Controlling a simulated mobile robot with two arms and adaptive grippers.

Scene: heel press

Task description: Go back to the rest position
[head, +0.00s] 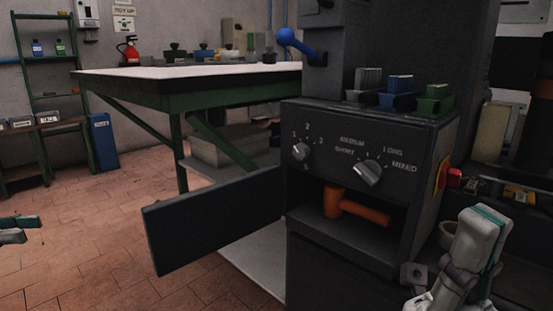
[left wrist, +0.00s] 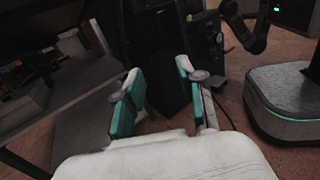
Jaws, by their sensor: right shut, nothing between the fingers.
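The dark heel press (head: 370,145) stands at the right, with two dials on its front. Its door (head: 215,218) hangs wide open to the left, and an orange hammer-shaped piece (head: 355,208) lies in the open compartment. My right gripper (head: 484,222) is shut and empty, to the right of the press's lower front, clear of the compartment opening. My left gripper (head: 14,230) shows only partly at the left edge of the head view, far from the press. In the left wrist view my left gripper (left wrist: 160,85) has its teal-padded fingers apart with nothing between them.
A blue-ball lever (head: 290,38) juts from the press. Grey, blue (head: 398,92) and green bins sit on its top, and a red button (head: 447,176) is on its side. A green-legged workbench (head: 180,95) stands behind. The floor (head: 90,250) left of the door is clear.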

